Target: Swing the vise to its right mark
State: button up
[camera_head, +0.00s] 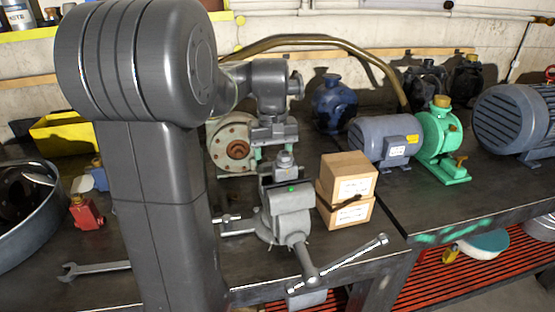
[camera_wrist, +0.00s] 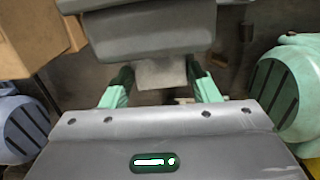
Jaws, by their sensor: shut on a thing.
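The grey vise (camera_head: 288,202) stands at the front edge of the dark workbench (camera_head: 110,215). Its screw and long handle point toward the front right, and a small green spot shows on its top. My gripper (camera_head: 270,155), with pale green fingers, is at the back end of the vise. In the wrist view my gripper (camera_wrist: 162,90) has one finger on each side of a grey block of the vise (camera_wrist: 165,74), shut on it. My wrist hides part of the contact in the head view. I cannot make out a right mark for the vise.
Two stacked cardboard boxes (camera_head: 346,190) stand close to the right of the vise. A blue-grey motor (camera_head: 383,140) and a green pump (camera_head: 440,145) are farther right. A brass pipe (camera_head: 345,45) arches behind.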

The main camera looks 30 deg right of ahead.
aim_at(262, 164)
jog(key=shift+w+d+r, duration=0.1)
jog(key=shift+w+d, duration=0.1)
jog(key=shift+d, duration=0.1)
jog(key=shift+s+a+f+n+p, duration=0.2)
jog(key=shift+s+a+n+p, duration=0.2)
jog(key=shift+a+n, duration=0.3)
jog(key=shift+w+a+r+n+p, duration=0.1)
jog(key=shift+w+a+n+p, duration=0.2)
jog(key=shift+n, duration=0.35)
jog(key=shift+w+a+r+n+p, duration=0.1)
jog(key=shift+w+n+p, duration=0.2)
jog(key=shift+n, duration=0.35)
jog(key=shift+s+a+n, duration=0.2)
jog(key=shift+a+n, duration=0.1)
jog(key=shift+n, duration=0.1)
jog(key=shift+s+a+f+n+p, duration=0.2)
jog(key=shift+s+a+n+p, duration=0.2)
jog(key=shift+a+n, duration=0.3)
jog(key=shift+w+d, duration=0.15)
